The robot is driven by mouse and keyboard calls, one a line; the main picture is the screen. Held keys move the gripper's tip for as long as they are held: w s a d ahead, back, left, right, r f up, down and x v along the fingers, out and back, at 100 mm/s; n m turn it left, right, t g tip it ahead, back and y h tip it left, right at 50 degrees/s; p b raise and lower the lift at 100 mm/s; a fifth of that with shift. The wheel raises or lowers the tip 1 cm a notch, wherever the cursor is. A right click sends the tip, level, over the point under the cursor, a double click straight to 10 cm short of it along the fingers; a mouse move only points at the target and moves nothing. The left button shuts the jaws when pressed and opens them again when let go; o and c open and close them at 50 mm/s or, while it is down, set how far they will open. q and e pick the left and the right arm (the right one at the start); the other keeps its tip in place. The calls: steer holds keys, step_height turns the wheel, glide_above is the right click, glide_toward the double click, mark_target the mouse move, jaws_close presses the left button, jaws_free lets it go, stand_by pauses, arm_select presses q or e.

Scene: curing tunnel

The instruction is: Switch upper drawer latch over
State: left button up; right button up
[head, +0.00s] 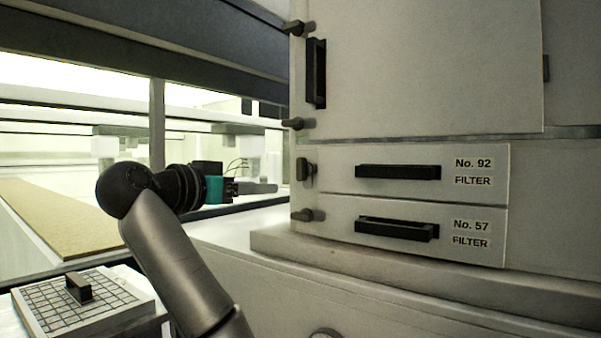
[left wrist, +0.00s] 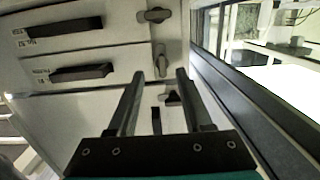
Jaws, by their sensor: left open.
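The upper drawer (head: 335,180), labelled No. 92 FILTER, is closed. Its latch (head: 305,168) is a dark knob at the drawer's left end, turned upright. My left gripper (head: 276,188) is open and empty, just left of this latch and apart from it in the head view. The left wrist view shows the cabinet upside down. There the upper drawer latch (left wrist: 160,60) appears beyond and between the two open fingertips (left wrist: 160,75). My right gripper is in neither view.
The lower drawer latch (head: 308,215) lies sideways beside the No. 57 drawer (head: 340,217). Above are a door handle (head: 316,73) and two door latches, the lower one (head: 292,123) close above. A ledge (head: 400,265) juts out below.

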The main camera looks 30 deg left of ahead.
mark_target(299, 169)
arm_select(q)
steer(key=shift+t, duration=0.4)
steer(key=w+r+p, duration=0.1)
steer(key=w, duration=0.3)
steer(key=w+r+p, duration=0.1)
steer(key=w, duration=0.3)
steer(key=w+p, duration=0.1)
steer(key=w, duration=0.2)
steer(key=shift+w+d+r, duration=0.25)
steer(key=shift+w+r, duration=0.15)
steer(key=shift+w+p, duration=0.3)
steer(key=shift+w, duration=0.65)
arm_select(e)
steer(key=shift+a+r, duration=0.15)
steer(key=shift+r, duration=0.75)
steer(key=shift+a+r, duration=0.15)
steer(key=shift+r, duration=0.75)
arm_select(q)
jaws_close()
steer(key=shift+f, duration=0.1)
